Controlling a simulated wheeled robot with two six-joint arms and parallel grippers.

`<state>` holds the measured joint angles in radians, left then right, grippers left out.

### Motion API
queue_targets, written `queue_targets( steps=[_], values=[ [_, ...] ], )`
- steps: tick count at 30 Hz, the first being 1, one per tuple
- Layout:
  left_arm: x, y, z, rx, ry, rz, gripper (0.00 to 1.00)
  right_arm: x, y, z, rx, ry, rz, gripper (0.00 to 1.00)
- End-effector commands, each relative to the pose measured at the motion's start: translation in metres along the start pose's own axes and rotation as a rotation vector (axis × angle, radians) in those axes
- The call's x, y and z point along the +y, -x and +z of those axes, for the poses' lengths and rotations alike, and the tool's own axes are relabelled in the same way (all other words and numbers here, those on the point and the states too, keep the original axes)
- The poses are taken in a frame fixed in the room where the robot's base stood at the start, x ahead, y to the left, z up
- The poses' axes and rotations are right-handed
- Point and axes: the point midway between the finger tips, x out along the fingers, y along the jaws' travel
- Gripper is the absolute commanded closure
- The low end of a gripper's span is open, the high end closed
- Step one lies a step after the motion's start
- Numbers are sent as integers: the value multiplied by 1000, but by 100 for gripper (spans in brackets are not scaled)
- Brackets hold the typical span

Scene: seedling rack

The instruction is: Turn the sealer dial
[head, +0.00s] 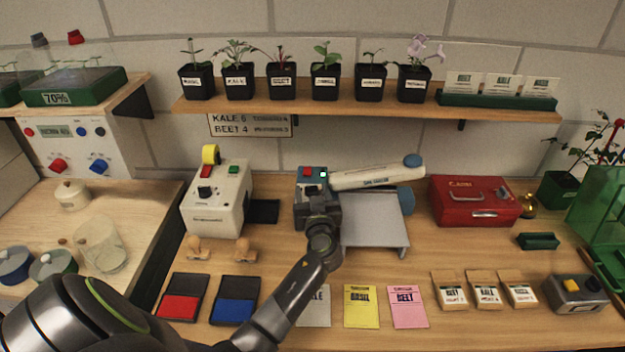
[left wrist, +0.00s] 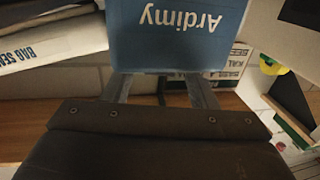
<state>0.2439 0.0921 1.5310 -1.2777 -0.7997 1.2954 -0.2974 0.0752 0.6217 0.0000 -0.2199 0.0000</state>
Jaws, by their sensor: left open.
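The bag sealer has a blue-grey control box (head: 303,182) with a red button and a lit green lamp, and a white sealing arm (head: 372,176) stretching right above a grey tray (head: 375,236). My left gripper (head: 318,205) is in front of the control box and covers its lower front; I cannot make out the dial. In the left wrist view the open fingers (left wrist: 160,92) stand apart before a blue panel (left wrist: 180,35) with upside-down lettering. Whether they touch it or surround the dial cannot be told. The sealer's arm (left wrist: 50,48) shows there at the left. My right gripper is not in view.
A white machine (head: 214,205) with a black knob and yellow roll stands left of the sealer. A red case (head: 474,201) stands to its right. Ink pads, cards and seed packets (head: 450,291) line the front. Potted seedlings stand on the shelf (head: 350,103) above.

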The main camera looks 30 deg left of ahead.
Motion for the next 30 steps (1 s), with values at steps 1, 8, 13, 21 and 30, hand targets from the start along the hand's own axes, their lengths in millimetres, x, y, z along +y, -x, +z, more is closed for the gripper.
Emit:
queue_targets(
  steps=[1,8,13,21,30],
  values=[
    [0,1,0,-1,0,-1,47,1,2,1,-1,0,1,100],
    [-1,1,1,0,0,-2,47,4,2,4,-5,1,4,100],
    [-1,1,0,0,0,-2,56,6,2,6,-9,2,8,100],
    [-1,0,0,0,0,-1,92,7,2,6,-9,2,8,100],
    [-2,0,0,1,-2,35,92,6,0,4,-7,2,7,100]
  ],
)
